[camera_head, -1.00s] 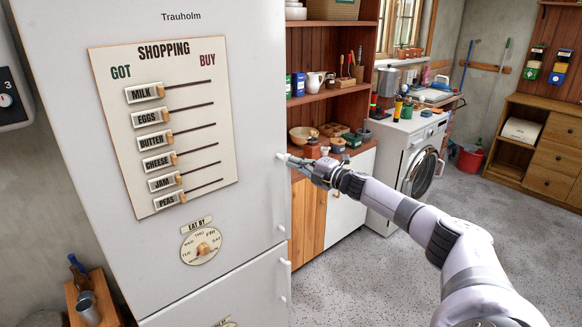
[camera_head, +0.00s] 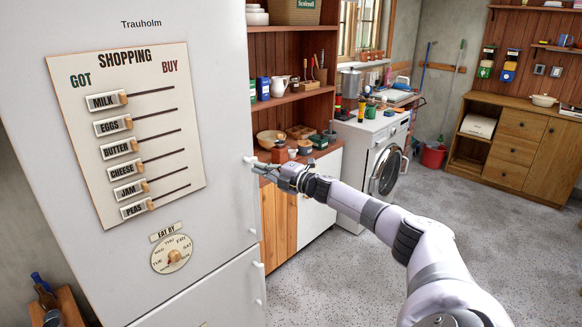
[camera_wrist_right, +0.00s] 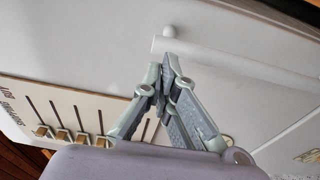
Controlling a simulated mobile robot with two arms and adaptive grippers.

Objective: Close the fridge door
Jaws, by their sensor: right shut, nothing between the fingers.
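The white fridge (camera_head: 215,90) fills the left of the head view. Its upper door carries a shopping board (camera_head: 160,75) and a round "eat by" dial (camera_head: 172,254). This door looks about flush with the lower door (camera_head: 215,295), though I cannot tell whether a small gap remains at its edge. A white bar handle (camera_wrist_right: 235,62) crosses the right wrist view. My right gripper (camera_head: 254,165) is shut and empty, its fingertips at the upper end of the handle, beside the door's right edge. The tips (camera_wrist_right: 163,78) look very near the handle; contact is unclear. My left gripper is not in view.
Right of the fridge stand a wooden shelf unit (camera_head: 291,100) and a washing machine (camera_head: 375,160). A wooden cabinet (camera_head: 520,150) and a red bucket (camera_head: 433,156) are at the back right. The grey speckled floor (camera_head: 500,240) is open. Bottles (camera_head: 45,295) stand at the lower left.

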